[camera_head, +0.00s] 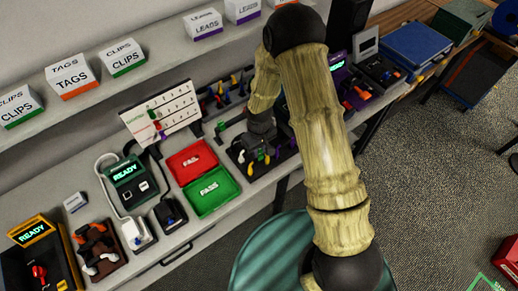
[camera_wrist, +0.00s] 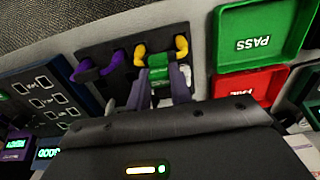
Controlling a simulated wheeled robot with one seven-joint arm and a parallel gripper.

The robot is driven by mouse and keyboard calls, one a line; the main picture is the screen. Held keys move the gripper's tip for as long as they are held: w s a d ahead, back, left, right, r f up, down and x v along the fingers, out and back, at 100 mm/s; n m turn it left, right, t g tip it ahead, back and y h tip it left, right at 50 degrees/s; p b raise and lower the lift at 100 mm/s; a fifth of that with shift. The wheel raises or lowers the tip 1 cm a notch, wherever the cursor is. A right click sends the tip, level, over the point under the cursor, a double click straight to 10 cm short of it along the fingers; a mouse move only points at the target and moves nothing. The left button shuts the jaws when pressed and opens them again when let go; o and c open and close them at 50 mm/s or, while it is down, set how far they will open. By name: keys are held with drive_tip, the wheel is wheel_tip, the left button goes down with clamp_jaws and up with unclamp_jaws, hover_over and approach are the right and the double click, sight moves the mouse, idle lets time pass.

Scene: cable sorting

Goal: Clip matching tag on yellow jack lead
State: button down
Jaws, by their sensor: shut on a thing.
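In the wrist view, the yellow jack lead (camera_wrist: 181,45) lies on a dark mat (camera_wrist: 92,52), its two yellow ends on either side of a green tag (camera_wrist: 159,73). My gripper (camera_wrist: 161,88) reaches down over the lead's middle, its two grey fingers shut on the green tag. The tag is at the lead, but whether it is clipped round it cannot be told. In the head view, my gripper (camera_head: 262,136) is over the same mat, with yellow ends (camera_head: 267,158) just below; my wrist hides much of it.
A purple lead (camera_wrist: 118,58) lies beside the yellow one. The green PASS tray (camera_head: 222,200) and red FAIL tray (camera_head: 196,162) stand close by. A white sample board (camera_head: 165,112) stands behind. Label boxes, including TAGS (camera_head: 74,78), sit on the shelf.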

drive_tip(key=shift+w, duration=0.15)
drive_tip(key=shift+a+f, duration=0.1)
drive_tip(key=shift+s+f, duration=0.1)
drive_tip(key=shift+s, duration=0.15)
drive_tip(key=shift+f+b, duration=0.3)
drive_tip(key=shift+b, duration=0.15)
drive_tip(key=shift+s, duration=0.1)
drive_tip(key=shift+w+f+b, duration=0.25)
drive_tip(key=shift+f+b, duration=0.1)
idle(0.6)
drive_tip(key=shift+f, duration=0.15)
idle(0.4)
